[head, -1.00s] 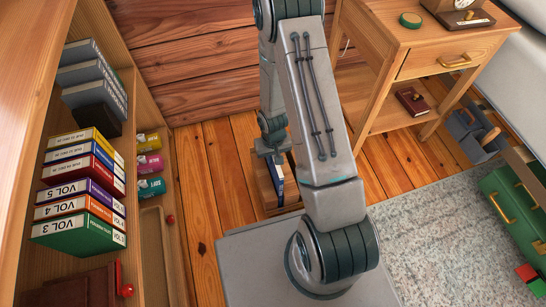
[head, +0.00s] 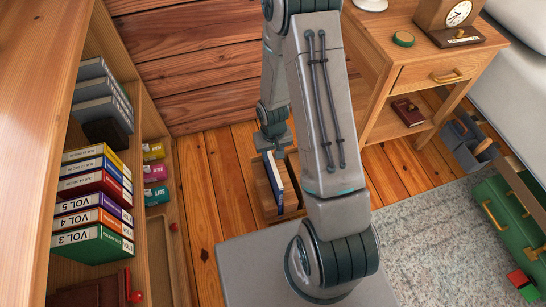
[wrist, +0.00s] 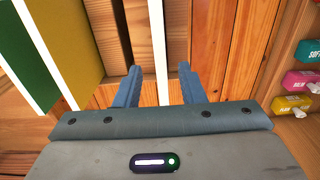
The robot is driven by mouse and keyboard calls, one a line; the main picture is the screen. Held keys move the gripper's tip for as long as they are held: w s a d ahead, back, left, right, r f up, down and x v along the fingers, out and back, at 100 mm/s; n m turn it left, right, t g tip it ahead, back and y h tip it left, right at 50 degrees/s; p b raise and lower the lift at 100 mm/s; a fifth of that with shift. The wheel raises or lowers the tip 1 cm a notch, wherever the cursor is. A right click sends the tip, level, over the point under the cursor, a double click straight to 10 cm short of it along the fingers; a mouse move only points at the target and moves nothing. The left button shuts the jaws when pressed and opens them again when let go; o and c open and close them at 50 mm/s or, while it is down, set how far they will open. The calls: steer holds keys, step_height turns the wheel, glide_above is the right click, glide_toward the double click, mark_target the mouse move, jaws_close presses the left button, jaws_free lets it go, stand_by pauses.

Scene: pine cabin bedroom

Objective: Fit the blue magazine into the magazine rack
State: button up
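The blue magazine (head: 275,181) stands on edge in the wooden magazine rack (head: 263,205) on the floor, below my gripper (head: 272,148) in the head view. In the wrist view, my gripper (wrist: 159,83) is open, its two fingers well apart. A white page edge (wrist: 159,40), apparently the blue magazine's, runs between them with a gap on each side. Its blue cover is not visible there. A yellow magazine (wrist: 72,40) and a green magazine (wrist: 24,60) stand to the left in the wrist view. My arm hides part of the rack in the head view.
A bookshelf with several coloured volumes (head: 92,200) and small boxes (head: 155,173) stands on the left. A nightstand (head: 425,50) with a clock (head: 458,14) is at the back right. Plank floor (head: 205,200) is free left of the rack.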

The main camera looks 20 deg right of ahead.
step_height(320, 180, up, 3)
steer(key=shift+f+p, duration=0.1)
steer(key=shift+p, duration=0.2)
steer(key=s+r, duration=0.2)
steer(key=r, duration=0.6)
steer(key=s+r, duration=0.2)
steer(key=r, duration=0.6)
steer(key=s+r+t, duration=0.1)
steer(key=s+r, duration=0.8)
steer(key=r, duration=0.1)
steer(key=shift+s+a+r, duration=0.2)
steer(key=shift+s+r, duration=0.2)
step_height(320, 180, up, 35)
steer(key=t+p, duration=0.1)
steer(key=p, duration=3)
steer(key=shift+d+t+p, duration=0.15)
steer(key=shift+t+p, duration=0.25)
